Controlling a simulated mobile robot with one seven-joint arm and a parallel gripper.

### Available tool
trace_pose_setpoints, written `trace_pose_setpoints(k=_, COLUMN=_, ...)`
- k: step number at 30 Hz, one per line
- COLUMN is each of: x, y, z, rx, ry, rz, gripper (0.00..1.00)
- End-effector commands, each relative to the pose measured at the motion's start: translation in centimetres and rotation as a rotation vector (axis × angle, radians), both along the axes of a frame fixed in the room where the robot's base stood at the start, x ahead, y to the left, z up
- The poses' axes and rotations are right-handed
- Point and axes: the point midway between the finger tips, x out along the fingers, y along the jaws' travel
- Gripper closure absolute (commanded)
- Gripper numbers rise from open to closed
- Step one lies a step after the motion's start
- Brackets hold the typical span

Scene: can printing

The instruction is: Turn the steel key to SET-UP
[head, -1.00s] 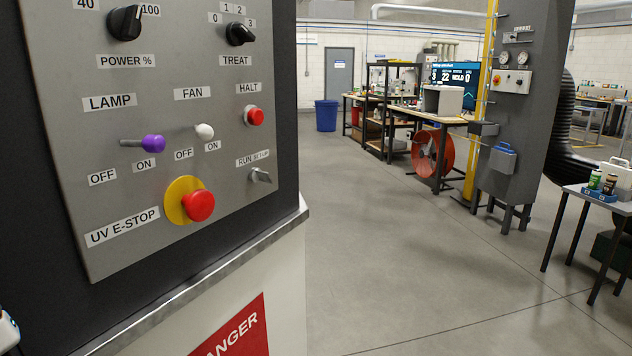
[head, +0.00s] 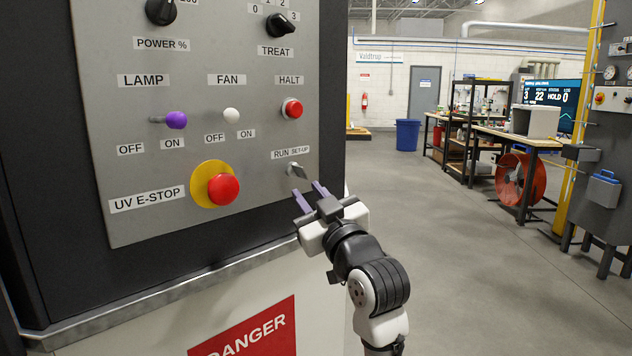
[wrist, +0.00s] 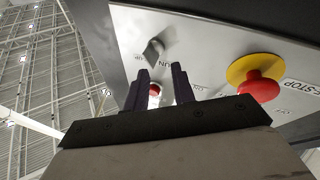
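The steel key (head: 297,170) sits on the grey control panel (head: 240,60) at its lower right, under the labels RUN and SET-UP (head: 300,151). Its bow looks tilted, but its exact setting is hard to tell. The key also shows in the wrist view (wrist: 154,50), beyond the fingertips. My gripper (head: 311,193) is just below the key, its two purple fingers pointing up at the panel. In the wrist view the fingers (wrist: 158,82) stand apart with nothing between them that they touch. My gripper is open and apart from the key.
The red UV E-STOP button (head: 223,188) on its yellow disc is left of my gripper. The red HALT button (head: 293,108) is above the key. LAMP (head: 176,120) and FAN (head: 231,116) switches are further left. Open floor lies right of the cabinet.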

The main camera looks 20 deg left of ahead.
Motion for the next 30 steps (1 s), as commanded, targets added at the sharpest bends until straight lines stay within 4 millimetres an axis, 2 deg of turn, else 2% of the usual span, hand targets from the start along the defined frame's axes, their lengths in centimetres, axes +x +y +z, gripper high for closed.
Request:
trace_pose_setpoints(k=1, x=0.6, y=-1.7, z=0.5, rx=-0.054, ry=0.005, rz=0.019, gripper=0.75)
trace_pose_setpoints(k=6, x=0.2, y=-5.6, z=1.8, rx=-0.246, ry=0.014, rz=0.138, gripper=0.75)
trace_pose_setpoints(k=10, x=-1.1, y=-7.5, z=2.6, rx=-0.342, ry=0.0, rz=0.207, gripper=0.75)
trace_pose_setpoints(k=14, x=-1.7, y=-8.1, z=2.9, rx=-0.384, ry=-0.008, rz=0.242, gripper=0.75)
trace_pose_setpoints(k=20, x=-0.9, y=-6.4, z=3.1, rx=-0.387, ry=-0.007, rz=0.251, gripper=0.75)
trace_pose_setpoints(k=30, x=2.6, y=0.0, z=3.1, rx=-0.387, ry=-0.005, rz=0.251, gripper=0.75)
